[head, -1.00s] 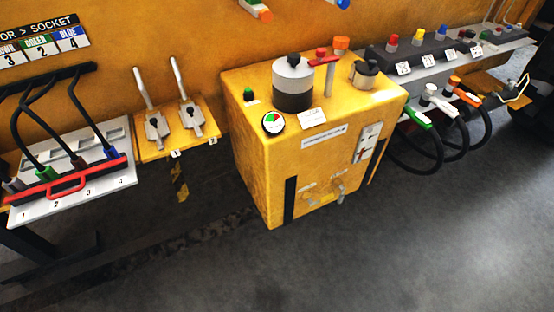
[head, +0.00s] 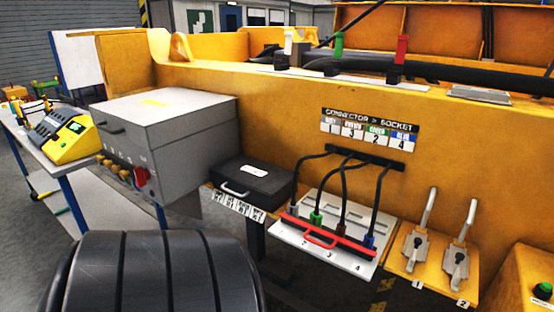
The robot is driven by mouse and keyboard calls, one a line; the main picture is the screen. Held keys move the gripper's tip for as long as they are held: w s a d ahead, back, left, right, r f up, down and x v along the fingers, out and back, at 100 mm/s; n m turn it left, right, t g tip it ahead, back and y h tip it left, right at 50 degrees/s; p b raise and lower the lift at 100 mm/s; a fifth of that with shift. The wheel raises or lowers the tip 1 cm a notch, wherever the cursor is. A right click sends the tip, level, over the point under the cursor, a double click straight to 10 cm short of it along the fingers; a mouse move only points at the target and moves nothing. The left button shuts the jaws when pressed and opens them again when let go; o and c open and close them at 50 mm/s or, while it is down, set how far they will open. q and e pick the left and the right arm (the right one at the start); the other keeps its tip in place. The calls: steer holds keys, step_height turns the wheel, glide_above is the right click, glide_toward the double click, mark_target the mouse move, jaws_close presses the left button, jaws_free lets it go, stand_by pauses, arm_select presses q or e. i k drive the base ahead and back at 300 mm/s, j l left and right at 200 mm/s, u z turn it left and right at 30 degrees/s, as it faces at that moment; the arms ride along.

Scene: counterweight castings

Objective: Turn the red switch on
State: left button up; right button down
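A red rotary switch (head: 140,176) sits on the front of a grey cabinet (head: 182,157) at left, beside several brass-coloured fittings. It is small here, and I cannot tell its setting. Another red part, an upright red-topped lever (head: 401,52), stands on top of the yellow machine body, with a green-topped lever (head: 338,46) and a white-topped lever (head: 288,44) to its left. Neither of my grippers shows in the head view.
A large black ribbed form (head: 150,275) fills the bottom left, in front of the cabinet. A black case (head: 253,184), a white connector panel (head: 325,250) with a red bar, and two metal toggle levers (head: 440,245) line the machine. A yellow device (head: 68,138) stands on the left table.

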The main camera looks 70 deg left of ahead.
mark_target(142, 175)
steer(key=u, duration=2.95)
steer(key=i+u, duration=0.2)
steer(key=i+j+z, duration=0.1)
steer(key=i+j, duration=0.2)
steer(key=i, duration=0.25)
steer(key=i+j+z, duration=0.1)
steer(key=i+j, duration=0.2)
steer(key=i, duration=0.2)
